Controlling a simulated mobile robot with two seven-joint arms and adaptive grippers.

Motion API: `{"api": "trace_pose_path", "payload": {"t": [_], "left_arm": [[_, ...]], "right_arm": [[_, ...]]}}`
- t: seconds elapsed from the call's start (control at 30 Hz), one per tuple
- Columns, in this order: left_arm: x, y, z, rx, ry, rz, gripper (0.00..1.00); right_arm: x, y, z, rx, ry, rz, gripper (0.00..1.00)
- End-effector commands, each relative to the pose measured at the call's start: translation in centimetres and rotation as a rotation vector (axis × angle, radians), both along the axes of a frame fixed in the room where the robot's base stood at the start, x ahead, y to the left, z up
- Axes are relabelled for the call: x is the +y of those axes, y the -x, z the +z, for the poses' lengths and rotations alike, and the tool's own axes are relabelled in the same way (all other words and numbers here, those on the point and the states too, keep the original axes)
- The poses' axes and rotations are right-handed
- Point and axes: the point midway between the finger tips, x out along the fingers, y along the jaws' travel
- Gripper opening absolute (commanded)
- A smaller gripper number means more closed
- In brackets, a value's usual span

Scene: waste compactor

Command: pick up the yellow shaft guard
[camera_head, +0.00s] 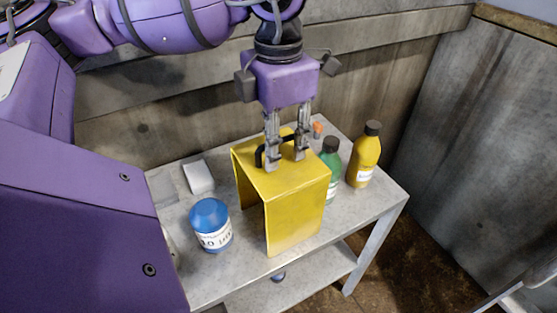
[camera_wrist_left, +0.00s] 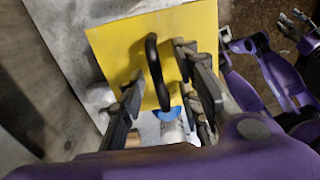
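The yellow shaft guard (camera_head: 295,216) is a bent sheet cover with a flat top, standing on a grey metal table (camera_head: 372,205). A black handle (camera_head: 259,157) rises from its top. My left gripper (camera_head: 286,163) points down over the top, fingers apart. In the left wrist view the black handle (camera_wrist_left: 154,72) lies between the open fingers, with gaps on both sides, above the yellow top (camera_wrist_left: 115,48). My right gripper (camera_wrist_left: 296,20) shows small at the upper right of that view, away from the guard; its opening is unclear.
A blue-lidded jar (camera_head: 211,226) stands left of the guard, with a white block (camera_head: 198,177) behind it. A green bottle (camera_head: 331,172) is close on the right, then a yellow bottle (camera_head: 364,158). A small orange item (camera_head: 318,129) lies behind. A concrete wall (camera_head: 160,128) backs the table.

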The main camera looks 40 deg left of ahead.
Motion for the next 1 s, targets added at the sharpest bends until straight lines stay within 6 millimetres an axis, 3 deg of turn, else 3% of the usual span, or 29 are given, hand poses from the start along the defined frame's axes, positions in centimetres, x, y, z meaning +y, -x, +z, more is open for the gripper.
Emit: {"api": "trace_pose_path", "payload": {"t": [0.07,0.3,1.0], "left_arm": [[0.0,0.0,0.02,0.0,0.0,0.0,0.28],[0.0,-0.01,0.03,0.0,0.0,0.0,0.0],[-0.01,-0.14,0.63,-0.006,0.001,0.001,0.0]], "right_arm": [[0.1,-0.35,0.09,-0.006,-0.002,0.001,0.4],[0.23,-0.75,0.2,-0.013,-0.003,0.002,0.4],[0.08,0.23,-0.08,0.004,-0.002,-0.001,0.4]]}}
